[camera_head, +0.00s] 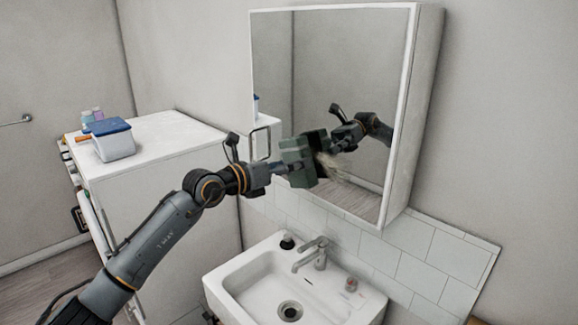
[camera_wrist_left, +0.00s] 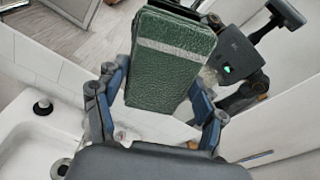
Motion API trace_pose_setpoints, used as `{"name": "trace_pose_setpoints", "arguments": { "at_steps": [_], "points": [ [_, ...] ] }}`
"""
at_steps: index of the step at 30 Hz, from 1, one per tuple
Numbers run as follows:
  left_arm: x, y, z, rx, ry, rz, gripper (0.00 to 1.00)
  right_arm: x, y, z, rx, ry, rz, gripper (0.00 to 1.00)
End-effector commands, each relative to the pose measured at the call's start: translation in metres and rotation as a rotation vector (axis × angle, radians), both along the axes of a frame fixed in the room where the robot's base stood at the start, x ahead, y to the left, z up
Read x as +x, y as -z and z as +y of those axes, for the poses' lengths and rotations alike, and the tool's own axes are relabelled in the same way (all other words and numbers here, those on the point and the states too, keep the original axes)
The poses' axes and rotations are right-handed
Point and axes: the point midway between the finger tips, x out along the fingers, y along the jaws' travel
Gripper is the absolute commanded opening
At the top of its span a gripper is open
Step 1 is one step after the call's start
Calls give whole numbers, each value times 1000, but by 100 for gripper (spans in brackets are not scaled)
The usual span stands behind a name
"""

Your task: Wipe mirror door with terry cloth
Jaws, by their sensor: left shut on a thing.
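The mirror door (camera_head: 318,75) is on the front of a white wall cabinet above the sink. My left gripper (camera_head: 281,170) is shut on a folded dark green terry cloth (camera_head: 297,161) and holds it up at the lower part of the mirror. The cloth's reflection shows right beside it; I cannot tell whether it touches the glass. A pale smudge (camera_head: 331,170) shows on the mirror just right of the cloth. In the left wrist view the cloth (camera_wrist_left: 170,60) has a light stripe and sits between both fingers. My right gripper is not in view.
A white sink (camera_head: 247,285) with a metal faucet (camera_head: 312,254) lies below the mirror. A white washing machine (camera_head: 160,135) with a blue-lidded box (camera_head: 113,145) on top stands at left. White tiles (camera_head: 425,262) line the wall under the cabinet.

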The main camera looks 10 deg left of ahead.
Motion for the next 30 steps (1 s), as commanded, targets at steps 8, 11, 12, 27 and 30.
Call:
{"name": "trace_pose_setpoints", "arguments": {
  "at_steps": [8,11,12,27,30],
  "points": [
    [2,0,-1,-1,0,-1,45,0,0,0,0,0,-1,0],
    [3,-1,-2,-1,1,-1,45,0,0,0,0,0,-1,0],
    [4,-1,-3,-1,1,-1,45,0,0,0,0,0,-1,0],
    [13,0,-8,-1,0,0,45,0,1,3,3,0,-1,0],
    [14,0,-9,-1,0,0,45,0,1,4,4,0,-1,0]
  ]
}}
